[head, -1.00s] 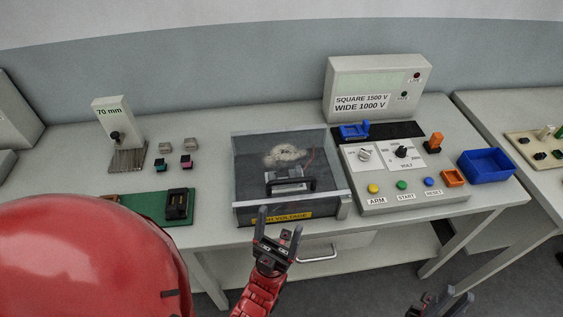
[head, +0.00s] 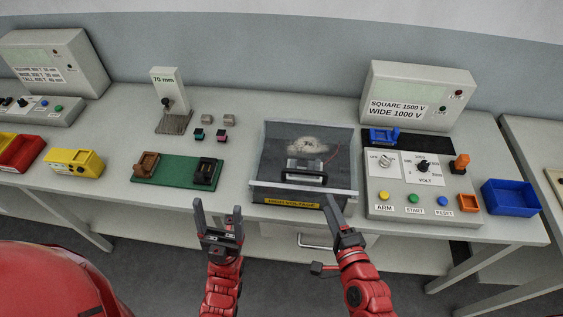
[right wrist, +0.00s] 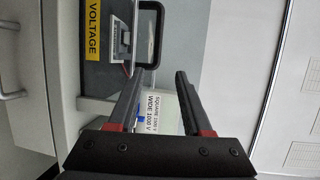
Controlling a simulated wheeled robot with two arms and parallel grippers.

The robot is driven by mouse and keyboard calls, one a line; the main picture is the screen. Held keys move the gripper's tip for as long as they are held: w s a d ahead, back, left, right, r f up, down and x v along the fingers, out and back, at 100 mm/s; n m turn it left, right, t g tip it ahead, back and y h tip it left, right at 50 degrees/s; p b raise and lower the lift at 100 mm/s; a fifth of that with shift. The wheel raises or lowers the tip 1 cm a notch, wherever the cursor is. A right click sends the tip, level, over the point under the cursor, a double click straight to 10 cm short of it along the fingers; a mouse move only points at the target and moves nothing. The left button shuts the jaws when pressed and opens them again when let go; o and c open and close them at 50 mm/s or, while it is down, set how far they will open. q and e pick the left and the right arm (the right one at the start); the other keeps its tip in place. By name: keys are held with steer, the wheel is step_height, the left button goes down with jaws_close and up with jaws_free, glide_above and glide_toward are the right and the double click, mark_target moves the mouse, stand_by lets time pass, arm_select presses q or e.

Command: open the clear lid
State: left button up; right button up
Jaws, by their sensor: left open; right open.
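The clear lid (head: 275,145) lies shut over a grey test box with a yellow high-voltage label (head: 292,204) on its front. Its black handle (head: 305,179) is near the front edge; the handle also shows in the right wrist view (right wrist: 157,45). My right gripper (head: 325,235) is open and empty in front of the box's right front corner. In the right wrist view its open fingers (right wrist: 160,76) point toward the handle side, apart from it. My left gripper (head: 218,206) is open and empty in front of the bench edge, left of the box.
Right of the box is a control panel (head: 425,208) with knobs and buttons, and a blue bin (head: 510,197).

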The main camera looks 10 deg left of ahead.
steer(key=a, duration=0.1)
steer(key=b, duration=0.8)
glide_toward(306, 174)
steer(key=f+x, duration=0.1)
steer(key=x, duration=0.4)
steer(key=shift+g+y, duration=0.3)
steer(key=shift+y, duration=0.1)
steer(key=p+x, duration=0.1)
steer(key=x, duration=0.1)
steer(key=p+x, duration=0.1)
steer(key=x, duration=0.2)
steer(key=r+x, duration=0.1)
steer(key=x, duration=0.1)
steer(key=shift+w+f+p, duration=0.1)
steer(key=shift+w+p, duration=0.25)
steer(key=shift+p, duration=0.05)
steer(key=shift+w+a, duration=0.15)
steer(key=shift+w, duration=0.4)
steer(key=shift+f, duration=0.1)
steer(key=shift+c, duration=0.3)
jaws_close()
